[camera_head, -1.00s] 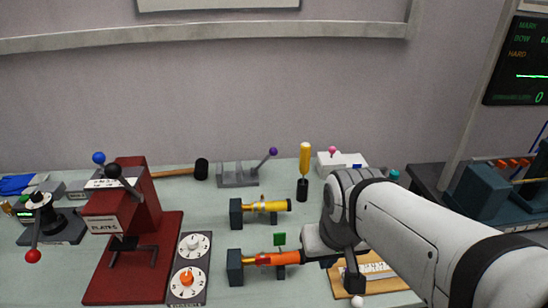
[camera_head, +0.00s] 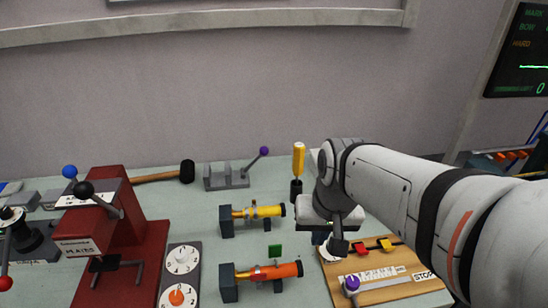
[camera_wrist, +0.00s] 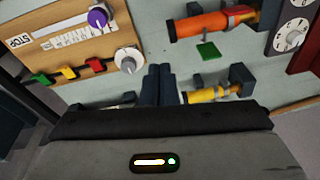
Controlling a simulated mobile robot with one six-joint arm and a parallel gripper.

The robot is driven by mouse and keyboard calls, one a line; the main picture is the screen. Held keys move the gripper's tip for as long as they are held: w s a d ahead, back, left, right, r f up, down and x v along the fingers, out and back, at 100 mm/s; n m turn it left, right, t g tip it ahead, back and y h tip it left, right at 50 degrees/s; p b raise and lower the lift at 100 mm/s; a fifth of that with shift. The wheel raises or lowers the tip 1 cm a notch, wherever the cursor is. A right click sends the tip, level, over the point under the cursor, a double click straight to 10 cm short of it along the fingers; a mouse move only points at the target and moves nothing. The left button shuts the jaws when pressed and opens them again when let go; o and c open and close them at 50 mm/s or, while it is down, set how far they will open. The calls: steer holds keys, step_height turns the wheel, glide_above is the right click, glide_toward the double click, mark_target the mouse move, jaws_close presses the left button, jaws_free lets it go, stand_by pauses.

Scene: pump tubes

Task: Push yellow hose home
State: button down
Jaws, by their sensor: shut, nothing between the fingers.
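The yellow hose (camera_head: 266,211) lies level on the table side of the scene, its left end at a gold fitting by a dark block (camera_head: 227,221) and a dark ring at its right end. Whether it is fully seated I cannot tell. It also shows in the wrist view (camera_wrist: 203,96), right of my fingers and partly hidden by the gripper body. My gripper (camera_head: 338,246) is shut and empty, right of the yellow hose and apart from it. In the wrist view its dark fingers (camera_wrist: 160,72) are together.
An orange hose (camera_head: 278,271) in a similar holder lies nearer, with a green block (camera_head: 275,251) between the hoses. A wooden board (camera_head: 400,288) with sliders and a purple knob is at right. A yellow-handled tool (camera_head: 298,160) stands behind. A red press (camera_head: 120,235) is at left.

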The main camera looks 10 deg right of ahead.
steer(key=w+d+f+m+g+y+p, duration=0.1)
steer(key=w+d+f+m+y+p, duration=0.2)
steer(key=w+m, duration=0.6)
steer(key=w+d+f+m+g+y+p, duration=0.15)
steer(key=w+d+m+y, duration=0.4)
steer(key=w, duration=0.55)
steer(key=shift+m+t, duration=0.25)
steer(key=shift+m, duration=0.7)
steer(key=x, duration=1.1)
steer(key=shift+w+a+r, duration=0.1)
steer(key=shift+a+r, duration=0.1)
steer(key=shift+a, duration=0.05)
steer(key=shift+a, duration=0.1)
